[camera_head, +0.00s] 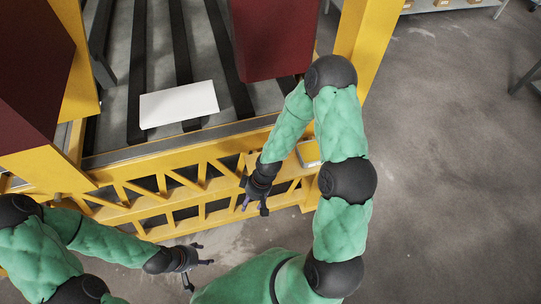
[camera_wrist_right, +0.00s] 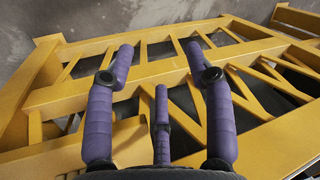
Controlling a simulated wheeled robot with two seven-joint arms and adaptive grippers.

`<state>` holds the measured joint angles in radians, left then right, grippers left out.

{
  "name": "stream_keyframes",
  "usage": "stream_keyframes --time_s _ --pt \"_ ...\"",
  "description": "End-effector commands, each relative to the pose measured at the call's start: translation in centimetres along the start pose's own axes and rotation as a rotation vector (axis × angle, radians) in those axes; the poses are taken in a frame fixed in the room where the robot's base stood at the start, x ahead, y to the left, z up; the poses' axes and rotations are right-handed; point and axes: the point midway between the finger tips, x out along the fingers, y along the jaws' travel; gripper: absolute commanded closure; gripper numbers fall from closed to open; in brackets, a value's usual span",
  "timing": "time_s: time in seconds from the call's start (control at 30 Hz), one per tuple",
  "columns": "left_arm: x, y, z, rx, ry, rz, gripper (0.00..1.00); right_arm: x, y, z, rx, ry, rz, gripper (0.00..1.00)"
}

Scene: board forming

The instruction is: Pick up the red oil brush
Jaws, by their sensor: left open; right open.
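I cannot make out a red oil brush in either view. My right gripper (camera_head: 254,205) is open and empty, pointing down over the yellow truss at the front of the machine. In the right wrist view its purple fingers (camera_wrist_right: 159,62) are spread apart with only yellow beams beyond them. My left gripper (camera_head: 200,262) is open and empty at the lower left, in front of the truss. A small light box or tray (camera_head: 309,152) sits on the yellow frame beside my right forearm, partly hidden; its contents are unclear.
A white board (camera_head: 180,104) lies on the machine's dark rails. Large dark red blocks (camera_head: 270,38) stand over the bed at both sides. The yellow truss (camera_head: 185,183) spans the front. Grey floor (camera_head: 450,180) is open at the right; a shelf (camera_head: 447,5) stands at the back.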

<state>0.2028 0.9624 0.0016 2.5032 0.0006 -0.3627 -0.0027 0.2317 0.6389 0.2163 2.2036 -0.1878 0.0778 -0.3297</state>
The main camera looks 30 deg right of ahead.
Motion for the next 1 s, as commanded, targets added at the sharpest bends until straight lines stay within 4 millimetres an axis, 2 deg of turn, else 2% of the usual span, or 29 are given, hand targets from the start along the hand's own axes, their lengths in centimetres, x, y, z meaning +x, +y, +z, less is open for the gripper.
stream_keyframes --time_s 0.17,0.27,0.33,0.5,0.6,0.7,0.8,0.87,1.0 --pt "-0.4 0.1 0.1 0.000 -0.003 0.000 0.40 -4.3 1.7 -2.6 -0.204 -0.018 0.044 0.46" --pt "-0.8 0.3 0.1 0.000 -0.003 0.000 0.40 -7.7 2.9 -4.0 -0.338 -0.041 0.082 0.46" --pt "-1.2 0.4 0.1 0.000 -0.002 0.000 0.40 -10.7 3.9 -5.0 -0.440 -0.064 0.118 0.46" --pt "-1.8 0.7 0.2 0.000 -0.002 0.000 0.40 -17.1 5.8 -6.3 -0.637 -0.135 0.197 0.46" --pt "-2.1 0.8 0.2 0.000 -0.002 0.000 0.40 -19.9 6.6 -6.6 -0.708 -0.171 0.230 0.46" --pt "-2.2 0.8 0.2 0.000 -0.002 0.000 0.40 -21.8 7.1 -6.7 -0.754 -0.199 0.252 0.46" --pt "-2.2 0.8 0.2 0.000 -0.002 0.000 0.40 -22.6 7.5 -6.6 -0.778 -0.215 0.263 0.46" --pt "-2.2 0.8 0.2 0.000 -0.002 0.000 0.40 -22.2 7.8 -6.5 -0.783 -0.221 0.264 0.46" --pt "-2.0 0.7 0.2 0.000 -0.002 0.000 0.40 -20.2 8.5 -6.3 -0.782 -0.222 0.262 0.46"
